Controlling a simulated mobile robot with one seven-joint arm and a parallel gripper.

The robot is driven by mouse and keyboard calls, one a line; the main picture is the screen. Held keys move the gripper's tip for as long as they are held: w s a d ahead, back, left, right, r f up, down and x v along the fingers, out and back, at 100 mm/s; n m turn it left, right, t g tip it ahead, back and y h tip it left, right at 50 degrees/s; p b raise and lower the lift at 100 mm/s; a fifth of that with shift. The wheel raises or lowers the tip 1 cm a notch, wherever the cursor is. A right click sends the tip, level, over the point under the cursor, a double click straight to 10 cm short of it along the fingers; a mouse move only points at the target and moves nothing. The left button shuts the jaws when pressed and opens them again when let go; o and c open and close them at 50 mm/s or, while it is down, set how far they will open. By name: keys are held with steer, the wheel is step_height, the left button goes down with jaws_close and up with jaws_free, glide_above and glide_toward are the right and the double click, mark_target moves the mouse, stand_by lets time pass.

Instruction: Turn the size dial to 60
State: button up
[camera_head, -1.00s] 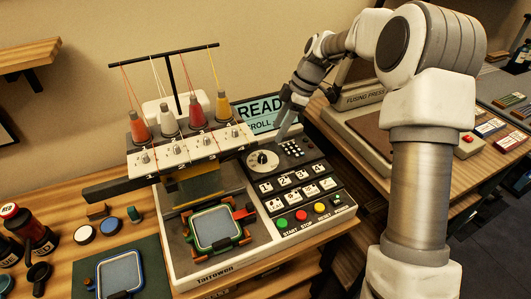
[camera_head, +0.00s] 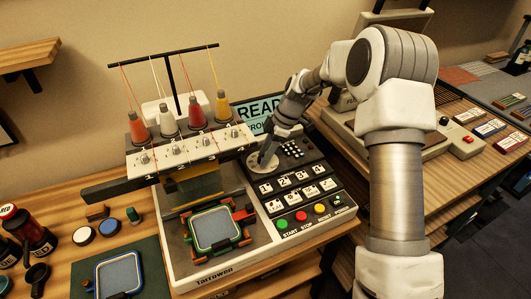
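The size dial (camera_head: 258,166) is a round pale disc with a dark knob, at the upper left of the embroidery machine's dark control panel (camera_head: 325,183). My gripper (camera_head: 263,158) reaches down over the dial from the upper right. Its fingertips are at the knob and hide most of it, along with the dial's right part. I cannot tell whether the fingers are shut on the knob or only beside it. The dial's markings are too small and covered to read.
Number keys and coloured start, stop and reset buttons (camera_head: 301,216) lie below the dial. Thread cones (camera_head: 197,112) stand on the machine head left of my gripper. A display (camera_head: 252,112) stands behind. A fusing press (camera_head: 410,131) is at the right.

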jaws_close()
steer(key=shift+m+b, duration=0.3)
steer(key=shift+b, duration=0.05)
steer(key=m+b, duration=0.1)
steer(key=m+t+b, duration=0.1)
steer(key=shift+s+f+m, duration=0.15)
steer(key=shift+m, duration=0.25)
steer(key=m+t+b, duration=0.1)
steer(key=m, duration=0.1)
steer(key=m+t+b, duration=0.1)
steer(key=m, duration=0.1)
steer(key=shift+s+a+m+h, duration=0.1)
steer(key=shift+s+m+h, duration=0.05)
steer(key=shift+m+h, duration=0.2)
steer(key=m, duration=0.1)
steer(key=m+h, duration=0.1)
steer(key=m+t, duration=0.1)
steer(key=m, duration=0.1)
steer(key=shift+s+a+r+h, duration=0.15)
steer(key=shift+a+r+h, duration=0.05)
steer(key=shift+r+h, duration=0.05)
steer(key=shift+a+m+h+p, duration=0.1)
steer(key=shift+m+h+p, duration=0.45)
steer(key=shift+m, duration=1.2)
steer(key=shift+f+t, duration=0.1)
steer(key=shift+t, duration=0.2)
